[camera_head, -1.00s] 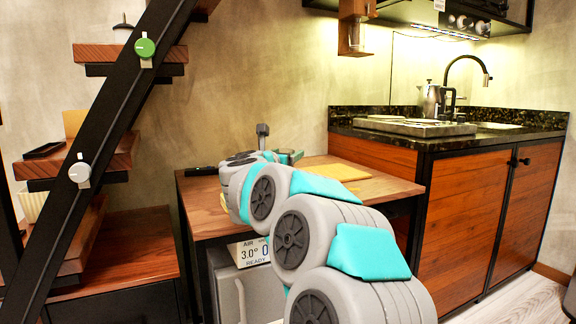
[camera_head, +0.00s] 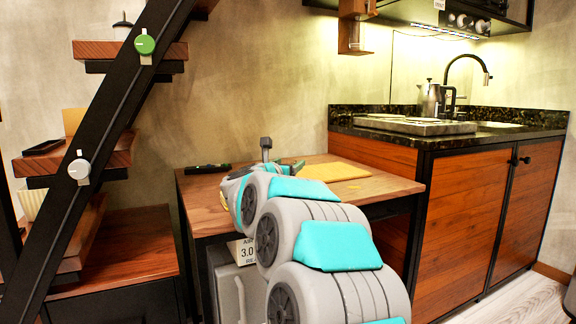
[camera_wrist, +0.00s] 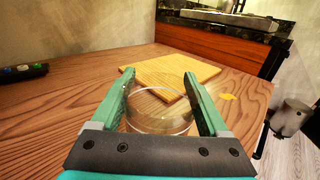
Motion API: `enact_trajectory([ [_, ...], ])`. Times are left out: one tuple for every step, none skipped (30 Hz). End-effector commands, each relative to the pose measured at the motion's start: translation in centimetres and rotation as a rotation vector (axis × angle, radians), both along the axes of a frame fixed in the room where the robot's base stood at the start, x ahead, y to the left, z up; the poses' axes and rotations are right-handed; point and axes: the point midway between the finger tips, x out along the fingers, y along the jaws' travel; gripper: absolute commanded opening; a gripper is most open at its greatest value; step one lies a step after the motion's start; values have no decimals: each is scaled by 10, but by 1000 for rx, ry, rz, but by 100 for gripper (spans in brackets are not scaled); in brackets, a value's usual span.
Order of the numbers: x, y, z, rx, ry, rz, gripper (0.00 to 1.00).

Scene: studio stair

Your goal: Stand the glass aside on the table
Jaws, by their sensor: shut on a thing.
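The clear glass (camera_wrist: 160,118) is between the two teal fingers of my gripper (camera_wrist: 160,82) in the wrist view. The fingers are shut on its sides. The glass is see-through, and I cannot tell whether its base touches the wooden table (camera_wrist: 80,110) below. In the head view my arm hides the glass, and only part of my gripper shows above the table (camera_head: 390,184).
A yellow board (camera_wrist: 170,73) lies just beyond the glass; it also shows in the head view (camera_head: 328,172). A dark remote (camera_head: 207,168) lies at the table's back left. A small yellow piece (camera_wrist: 227,97) lies right of the glass. Bare wood lies left of the gripper.

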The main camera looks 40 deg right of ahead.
Motion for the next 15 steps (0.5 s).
enact_trajectory([
  [0,0,-1,-1,-1,0,80],
  [0,0,0,-1,-1,0,84],
  [0,0,0,-1,-1,0,88],
  [0,0,0,-1,-1,0,91],
  [0,0,0,-1,-1,0,95],
  [0,0,0,0,0,0,99],
  [0,0,0,0,0,0,100],
  [0,0,0,0,0,0,100],
  [0,0,0,0,0,0,100],
  [0,0,0,0,0,0,100],
  [0,0,0,0,0,0,100],
  [0,0,0,0,0,0,100],
  [0,0,0,0,0,0,100],
  [0,0,1,0,0,0,100],
  [0,0,2,0,0,0,100],
])
